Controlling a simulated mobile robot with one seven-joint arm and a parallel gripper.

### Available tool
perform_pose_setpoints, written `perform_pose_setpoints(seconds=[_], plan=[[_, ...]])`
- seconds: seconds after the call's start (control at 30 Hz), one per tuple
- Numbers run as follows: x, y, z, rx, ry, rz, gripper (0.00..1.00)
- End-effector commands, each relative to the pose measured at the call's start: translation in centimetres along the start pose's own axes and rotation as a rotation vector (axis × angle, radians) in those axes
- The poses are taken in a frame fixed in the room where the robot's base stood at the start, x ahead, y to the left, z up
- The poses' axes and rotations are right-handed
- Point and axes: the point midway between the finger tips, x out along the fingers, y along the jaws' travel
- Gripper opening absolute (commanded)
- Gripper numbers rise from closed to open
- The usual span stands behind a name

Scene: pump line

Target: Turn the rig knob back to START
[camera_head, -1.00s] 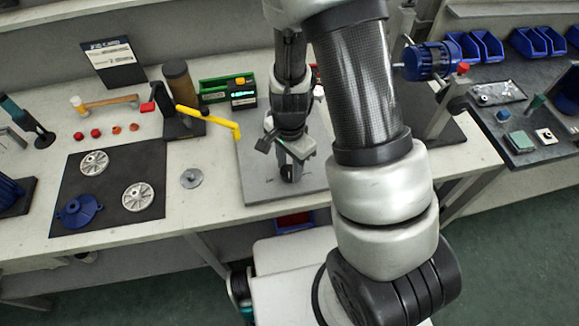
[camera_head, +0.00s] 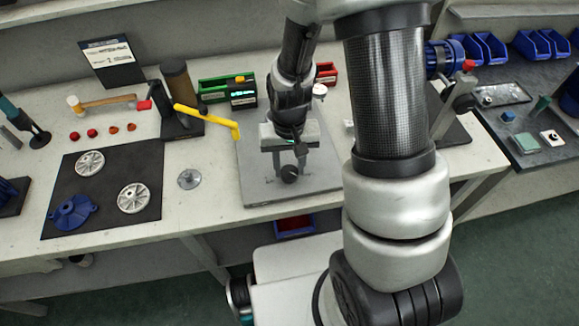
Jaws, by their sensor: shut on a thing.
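The rig knob (camera_head: 290,174) is a small black round knob low over the front of a grey base plate (camera_head: 258,190) on the bench. My gripper (camera_head: 289,166) points down at the plate and is shut on the knob, with its fingers at the knob's sides. The knob's pointer and any START mark are too small to read. My wrist covers the area behind the knob.
A yellow lever (camera_head: 208,120) reaches toward the plate's left edge. A green bin (camera_head: 213,91) and a red bin (camera_head: 326,73) stand behind. A dark mat (camera_head: 110,215) with wheels and a blue part lies left. A metal disc (camera_head: 189,179) sits between mat and plate.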

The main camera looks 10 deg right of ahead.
Motion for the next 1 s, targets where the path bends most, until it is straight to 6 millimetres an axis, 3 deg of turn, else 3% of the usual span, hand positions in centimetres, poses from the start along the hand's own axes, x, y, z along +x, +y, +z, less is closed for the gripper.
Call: perform_pose_setpoints(seconds=[0.6, 1.0], plan=[[-0.1, -0.1, -0.02, -0.552, 0.001, 0.0, 0.14], [-0.06, -0.13, 0.01, -0.748, 0.001, 0.0, 0.14]])
